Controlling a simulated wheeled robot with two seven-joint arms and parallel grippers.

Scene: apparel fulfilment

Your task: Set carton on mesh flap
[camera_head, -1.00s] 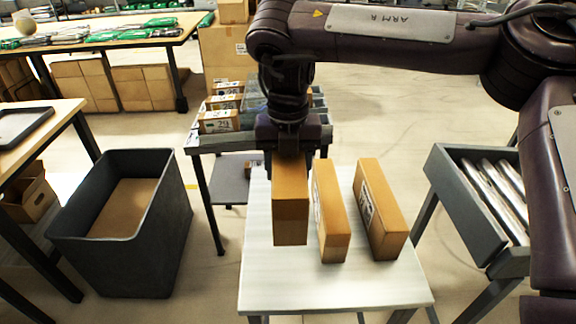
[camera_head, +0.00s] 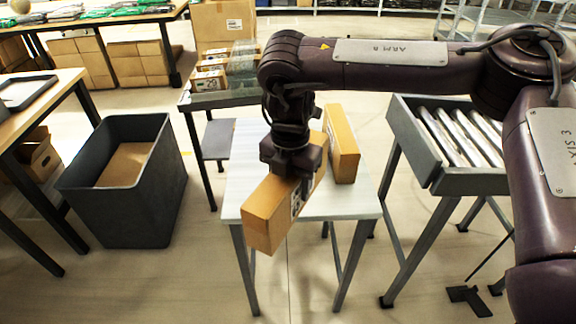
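My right gripper (camera_head: 292,160) comes down from the arm over the white table (camera_head: 345,208). It is shut on a brown carton (camera_head: 265,215) with a white label. The carton is turned at an angle, and its near end hangs out past the table's front edge. A second brown carton (camera_head: 342,145) stands on the table behind and to the right, apart from the held one. A grey, see-through panel (camera_head: 243,62) among boxes on the back table may be the mesh flap; I cannot tell for sure. My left gripper is not in view.
A dark grey bin (camera_head: 122,215) with cardboard inside stands on the left. A roller conveyor (camera_head: 450,135) stands on the right. Labelled boxes (camera_head: 210,75) sit on the dark back table, with a large carton (camera_head: 225,22) behind.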

